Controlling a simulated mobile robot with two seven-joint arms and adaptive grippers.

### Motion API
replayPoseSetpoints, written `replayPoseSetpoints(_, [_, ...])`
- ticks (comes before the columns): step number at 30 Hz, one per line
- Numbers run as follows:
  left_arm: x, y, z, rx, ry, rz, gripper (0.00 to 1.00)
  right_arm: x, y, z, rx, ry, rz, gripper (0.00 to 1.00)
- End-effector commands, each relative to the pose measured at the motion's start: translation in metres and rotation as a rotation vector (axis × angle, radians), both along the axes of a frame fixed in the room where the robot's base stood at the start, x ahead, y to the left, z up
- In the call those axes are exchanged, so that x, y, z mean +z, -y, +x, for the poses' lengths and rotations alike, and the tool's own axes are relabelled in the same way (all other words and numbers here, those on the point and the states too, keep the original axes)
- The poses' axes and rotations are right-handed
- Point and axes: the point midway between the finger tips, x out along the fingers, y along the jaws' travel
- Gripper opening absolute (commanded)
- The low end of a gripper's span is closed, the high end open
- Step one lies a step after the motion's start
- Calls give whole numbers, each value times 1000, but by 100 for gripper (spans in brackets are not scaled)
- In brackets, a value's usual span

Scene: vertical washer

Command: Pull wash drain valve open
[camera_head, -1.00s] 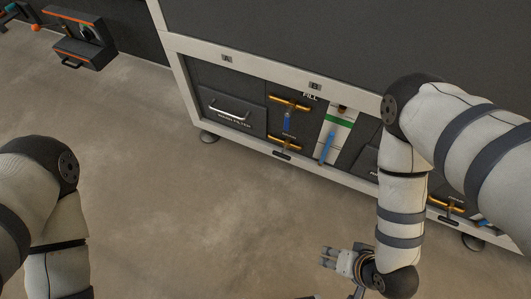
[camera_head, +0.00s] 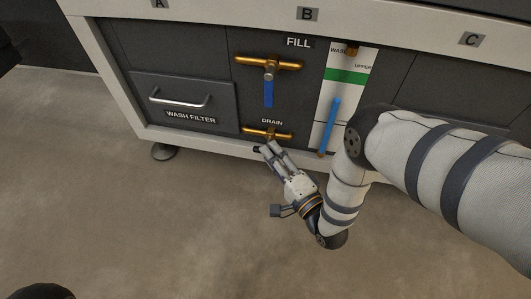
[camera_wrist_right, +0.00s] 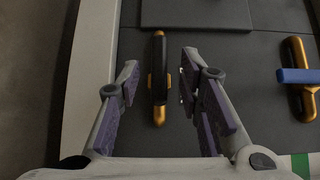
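The wash drain valve (camera_head: 262,133) is a gold pipe fitting under the DRAIN label, low on the cabinet front; its dark handle is largely hidden by my gripper in the head view. My right gripper (camera_head: 265,148) is at the valve, its fingertips just below the gold pipe. In the right wrist view, the gripper (camera_wrist_right: 159,72) is open, with one finger on each side of the drain valve (camera_wrist_right: 158,112) and its dark handle. Gaps show between fingers and handle, so it is not gripped. My left gripper is out of view.
The fill valve (camera_head: 284,64) with its blue handle sits above the drain. A sight gauge (camera_head: 347,75) with a blue tube stands to the right, near my right forearm. The wash filter drawer (camera_head: 184,101) is to the left. Open floor lies in front.

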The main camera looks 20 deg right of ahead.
Motion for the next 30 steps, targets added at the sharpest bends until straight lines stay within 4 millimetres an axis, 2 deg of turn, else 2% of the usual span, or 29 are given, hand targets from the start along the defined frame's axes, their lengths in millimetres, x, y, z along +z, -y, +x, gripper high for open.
replayPoseSetpoints(3, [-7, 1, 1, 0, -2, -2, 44, -2, -3, 18, -1, 1, -2, 33])
replayPoseSetpoints(6, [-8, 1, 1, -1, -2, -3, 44, -1, -5, 25, -1, -1, -2, 33])
replayPoseSetpoints(14, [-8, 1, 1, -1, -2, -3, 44, 0, -5, 27, -1, -2, -1, 33])
replayPoseSetpoints(18, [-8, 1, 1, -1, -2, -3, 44, 0, -5, 26, -1, -2, -2, 2])
replayPoseSetpoints(26, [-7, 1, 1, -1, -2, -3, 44, 0, -6, 24, 0, -3, -3, 0])
replayPoseSetpoints(30, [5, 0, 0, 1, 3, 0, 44, 2, -20, 4, 0, -6, -1, 0])
